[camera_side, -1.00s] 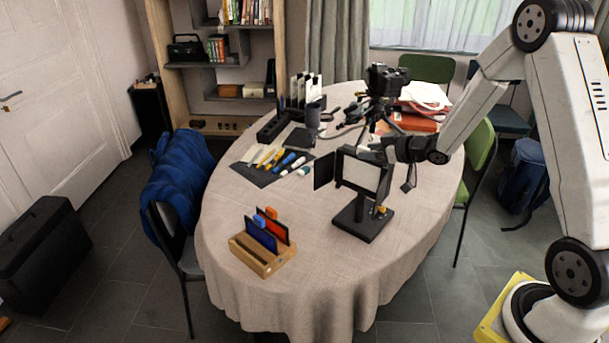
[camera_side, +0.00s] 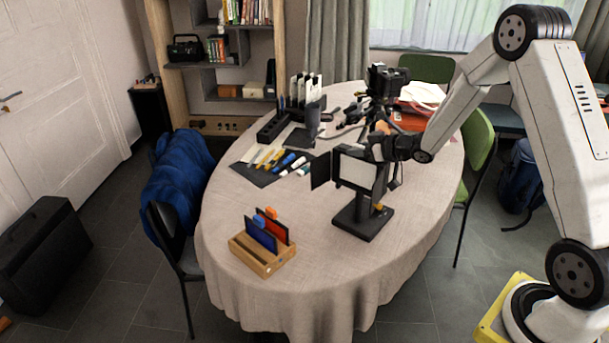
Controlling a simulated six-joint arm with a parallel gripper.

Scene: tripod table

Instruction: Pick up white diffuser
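A black panel light on a stand (camera_side: 364,222) is on the table, with a dark flap open at its left. A pale white panel (camera_side: 357,171) fills its frame; I cannot tell whether this is the diffuser or the light's own face. Upright white plates (camera_side: 304,88) stand in a dark rack at the back of the table and may also be diffusers. My gripper (camera_side: 376,148) is at the upper right of the panel light, overlapping its top corner in the picture. Its fingers are small and dark, so its opening and any contact are unclear.
A wooden holder (camera_side: 262,255) with blue and orange filters stands at the front left. Markers lie on a dark mat (camera_side: 259,174). A camera on a tripod (camera_side: 384,88) stands behind my gripper. The table's (camera_side: 318,262) front middle is clear.

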